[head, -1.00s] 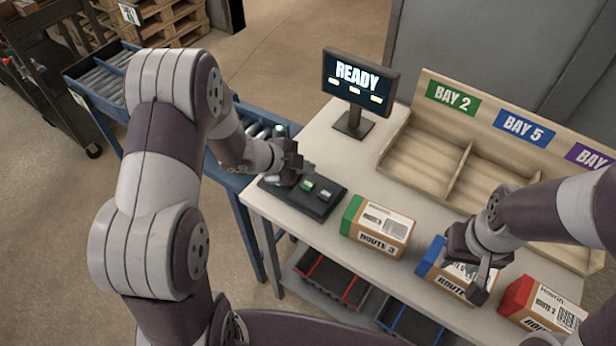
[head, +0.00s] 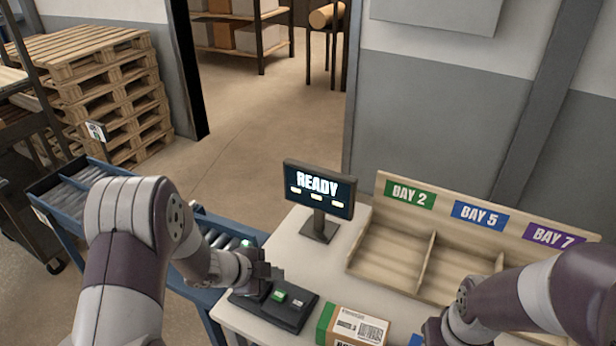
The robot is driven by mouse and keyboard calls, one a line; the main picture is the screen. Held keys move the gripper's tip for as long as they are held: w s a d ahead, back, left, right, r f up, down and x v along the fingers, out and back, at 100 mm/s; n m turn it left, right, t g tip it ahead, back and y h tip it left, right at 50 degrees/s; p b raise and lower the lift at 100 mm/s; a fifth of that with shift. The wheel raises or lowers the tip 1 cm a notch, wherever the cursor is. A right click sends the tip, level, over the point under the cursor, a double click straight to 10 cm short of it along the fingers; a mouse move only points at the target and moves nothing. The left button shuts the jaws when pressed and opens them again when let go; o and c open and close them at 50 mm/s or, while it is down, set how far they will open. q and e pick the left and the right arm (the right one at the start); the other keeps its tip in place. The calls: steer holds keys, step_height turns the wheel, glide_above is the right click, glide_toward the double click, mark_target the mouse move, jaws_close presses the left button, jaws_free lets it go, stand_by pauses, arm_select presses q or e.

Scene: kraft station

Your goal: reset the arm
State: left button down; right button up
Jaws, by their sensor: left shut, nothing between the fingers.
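My left gripper (head: 272,279) is shut and empty, just above the left part of a black button panel (head: 288,318) on the table. The panel has a green button (head: 279,295) and a pale button (head: 298,303); the gripper hides part of its left side. My right arm comes in from the right, and its gripper (head: 436,333) is at the bottom edge, partly cut off, so its fingers cannot be made out.
A screen (head: 319,188) reading READY stands behind the panel. A wooden sorting rack (head: 396,237) with BAY 2, BAY 5 and BAY 7 labels is at the right. A green-ended box (head: 355,325) sits in front. A roller conveyor (head: 75,192) runs at the left; pallets (head: 100,85) stand behind it.

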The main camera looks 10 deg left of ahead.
arm_select(q)
steer(key=shift+w+a+r, duration=0.15)
steer(key=a+r+n+y, duration=0.3)
steer(key=a+n+y, duration=0.1)
steer(key=n, duration=0.2)
steer(key=s+r+n+g+y, duration=0.2)
steer(key=s+n+g, duration=0.3)
steer(key=s+n, duration=0.6)
steer(key=s+r, duration=0.1)
steer(key=s, duration=0.6)
steer(key=shift+s+d+r+n, duration=0.15)
steer(key=shift+s+d+n, duration=0.15)
steer(key=shift+s, duration=0.1)
